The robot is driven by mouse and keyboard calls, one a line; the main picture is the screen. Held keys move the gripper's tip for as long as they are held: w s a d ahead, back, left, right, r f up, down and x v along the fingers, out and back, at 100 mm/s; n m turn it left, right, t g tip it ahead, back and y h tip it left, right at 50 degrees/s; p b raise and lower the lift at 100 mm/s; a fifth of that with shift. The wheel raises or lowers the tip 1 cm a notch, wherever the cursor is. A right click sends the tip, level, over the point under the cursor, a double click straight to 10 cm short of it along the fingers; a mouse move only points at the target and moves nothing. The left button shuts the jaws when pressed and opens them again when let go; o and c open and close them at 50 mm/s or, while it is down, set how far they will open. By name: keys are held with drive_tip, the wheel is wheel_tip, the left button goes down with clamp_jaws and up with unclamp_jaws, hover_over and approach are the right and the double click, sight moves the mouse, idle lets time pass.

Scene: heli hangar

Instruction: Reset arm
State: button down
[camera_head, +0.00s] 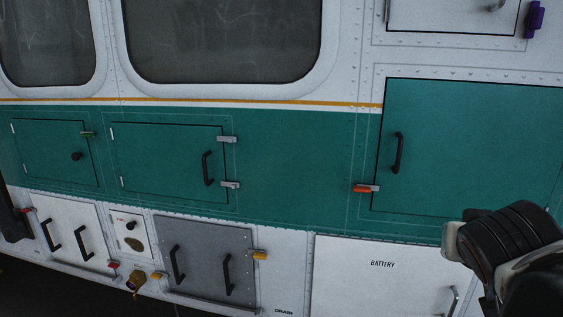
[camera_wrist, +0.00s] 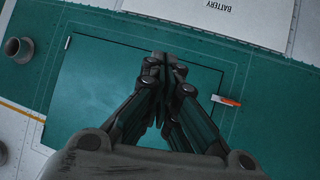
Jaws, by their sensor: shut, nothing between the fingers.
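My gripper (camera_wrist: 168,62) shows in the wrist view with its fingers together and nothing between them. It is in front of a closed green panel door (camera_wrist: 95,80) on the helicopter's side. Whether the fingertips touch the door cannot be told. In the head view, part of my arm (camera_head: 510,250) shows at the lower right, in front of the white battery panel; the gripper fingers are not seen there. The large green door (camera_head: 470,140) at the right has a black handle (camera_head: 398,153) and an orange-tipped latch (camera_head: 367,188), and it is shut.
The battery panel (camera_head: 375,275), the grey panel (camera_head: 205,262) and the smaller green doors (camera_head: 165,165) are shut. A brass-coloured fitting (camera_head: 136,281) sticks out at the lower left. In the wrist view, a round grey pipe (camera_wrist: 19,49) sticks out from the hull.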

drive_tip(key=s+a+f+n+g+y+b, duration=0.1)
drive_tip(key=a+f+b, duration=0.4)
drive_tip(key=f, duration=0.8)
drive_tip(key=s+a+f+n+g+y+b, duration=0.1)
drive_tip(key=s+a+f+n+y+b, duration=0.3)
drive_tip(key=a+f, duration=0.5)
wheel_tip(320, 180, down, 4)
drive_tip(key=shift+a+r+g+y+b, duration=0.1)
drive_tip(key=shift+a+g+y+b, duration=0.25)
drive_tip(key=shift+y+b, duration=0.2)
drive_tip(key=c, duration=2.4)
unclamp_jaws()
